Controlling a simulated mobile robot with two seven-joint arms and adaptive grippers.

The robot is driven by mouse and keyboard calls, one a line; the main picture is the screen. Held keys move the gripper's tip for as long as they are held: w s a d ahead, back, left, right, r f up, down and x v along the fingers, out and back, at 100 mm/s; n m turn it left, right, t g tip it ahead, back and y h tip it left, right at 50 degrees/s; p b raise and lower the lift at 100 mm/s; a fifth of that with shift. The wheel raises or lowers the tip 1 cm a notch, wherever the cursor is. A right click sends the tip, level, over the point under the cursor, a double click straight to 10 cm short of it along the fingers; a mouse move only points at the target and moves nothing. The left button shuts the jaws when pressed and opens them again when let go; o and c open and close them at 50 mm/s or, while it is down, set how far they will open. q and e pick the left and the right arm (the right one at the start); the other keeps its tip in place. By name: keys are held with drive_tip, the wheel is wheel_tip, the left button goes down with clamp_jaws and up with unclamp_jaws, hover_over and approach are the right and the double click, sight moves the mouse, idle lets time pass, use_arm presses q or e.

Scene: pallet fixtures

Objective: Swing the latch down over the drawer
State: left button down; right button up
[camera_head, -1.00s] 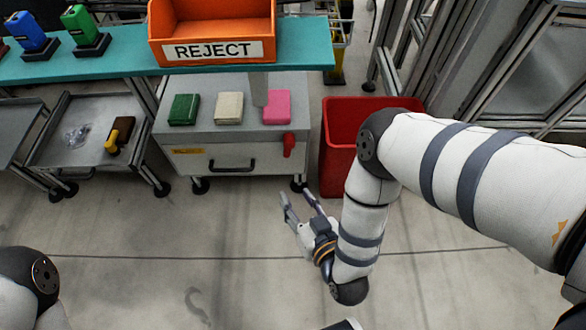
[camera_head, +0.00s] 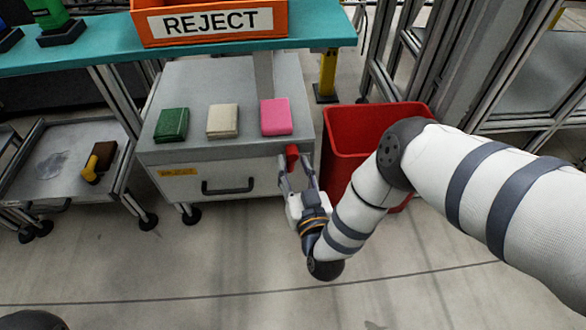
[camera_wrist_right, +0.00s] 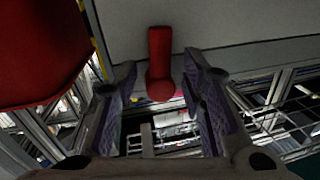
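The red latch (camera_head: 292,156) sits at the right end of the grey cabinet's front, beside the drawer (camera_head: 222,182) with its dark handle. In the right wrist view the latch (camera_wrist_right: 160,65) is a short red bar with a rounded end, lying between my two fingers with space on both sides. My right gripper (camera_head: 297,172) is open, its fingertips at the lower part of the latch in the head view. Whether a finger touches it I cannot tell. The fingers partly cover the latch's lower part. My left gripper is out of view.
A red bin (camera_head: 345,150) stands just right of the cabinet, close to my right arm. Green, cream and pink blocks lie on the cabinet top (camera_head: 190,90). A teal shelf (camera_head: 100,48) with an orange REJECT bin (camera_head: 210,22) is above. A cart (camera_head: 60,165) stands left.

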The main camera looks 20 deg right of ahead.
drive_tip(key=shift+w, duration=0.2)
clamp_jaws()
drive_tip(key=shift+d+r+n+p, duration=0.1)
drive_tip(key=shift+r+n+p, duration=0.1)
drive_tip(key=shift+n+p, duration=0.2)
drive_tip(key=shift+n, duration=0.4)
drive_tip(key=shift+d+f, duration=0.1)
drive_tip(key=shift+f, duration=0.1)
unclamp_jaws()
drive_tip(key=s, duration=0.7)
drive_tip(key=shift+s+a, duration=0.3)
drive_tip(key=shift+a, duration=0.15)
